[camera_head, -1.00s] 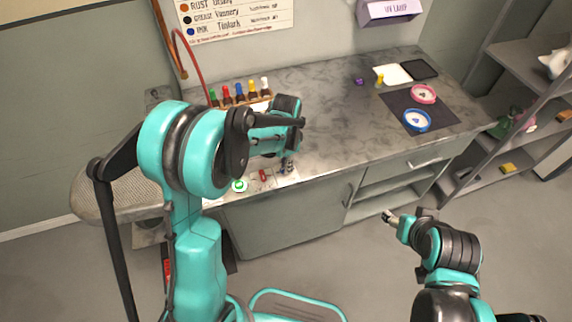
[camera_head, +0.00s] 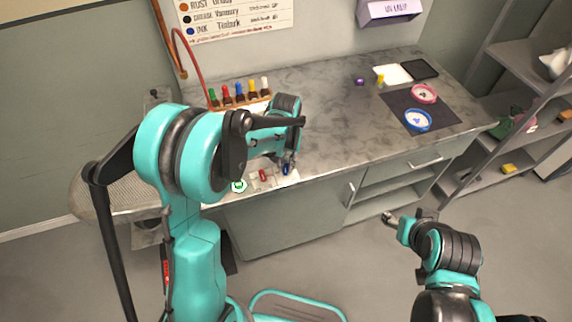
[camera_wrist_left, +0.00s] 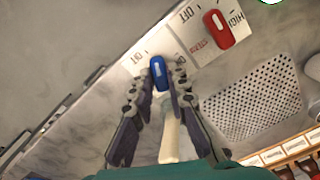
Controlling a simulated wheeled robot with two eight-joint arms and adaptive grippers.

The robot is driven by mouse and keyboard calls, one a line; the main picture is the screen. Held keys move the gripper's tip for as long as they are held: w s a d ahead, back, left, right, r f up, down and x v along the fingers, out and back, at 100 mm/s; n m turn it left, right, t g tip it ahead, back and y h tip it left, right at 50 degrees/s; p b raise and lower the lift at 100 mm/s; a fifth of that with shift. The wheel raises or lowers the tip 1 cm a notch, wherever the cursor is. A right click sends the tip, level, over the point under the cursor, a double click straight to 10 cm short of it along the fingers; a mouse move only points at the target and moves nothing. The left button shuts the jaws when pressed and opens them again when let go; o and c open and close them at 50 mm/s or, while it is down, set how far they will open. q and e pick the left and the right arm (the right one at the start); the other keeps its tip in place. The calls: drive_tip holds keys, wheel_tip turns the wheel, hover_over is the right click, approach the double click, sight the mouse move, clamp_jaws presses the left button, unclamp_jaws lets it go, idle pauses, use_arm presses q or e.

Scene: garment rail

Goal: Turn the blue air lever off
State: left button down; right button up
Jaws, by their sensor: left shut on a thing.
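The blue air lever (camera_head: 287,170) is on a white labelled plate at the front edge of the workbench. In the left wrist view the blue lever (camera_wrist_left: 158,72) sits between the two fingertips, its long side pointing along the fingers. My left gripper (camera_wrist_left: 161,75) is shut on it; in the head view the left gripper (camera_head: 288,159) reaches down over the lever and partly covers it. OFF lettering shows near the lever, partly hidden by the fingers. My right gripper (camera_head: 390,218) hangs in front of the bench, away from the lever; its opening is unclear.
A red steam lever (camera_wrist_left: 218,29) stands beside the blue one, and also shows in the head view (camera_head: 264,175). A green-ringed button (camera_head: 239,186) is farther left. Several coloured bottles (camera_head: 239,93) stand behind. The bench's middle (camera_head: 345,115) is clear.

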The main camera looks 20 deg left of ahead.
sight(286, 167)
use_arm(q)
drive_tip(key=n, duration=0.5)
drive_tip(key=shift+n, duration=0.4)
idle(0.3)
drive_tip(key=c, duration=1.5)
unclamp_jaws()
wheel_tip(286, 167, up, 12)
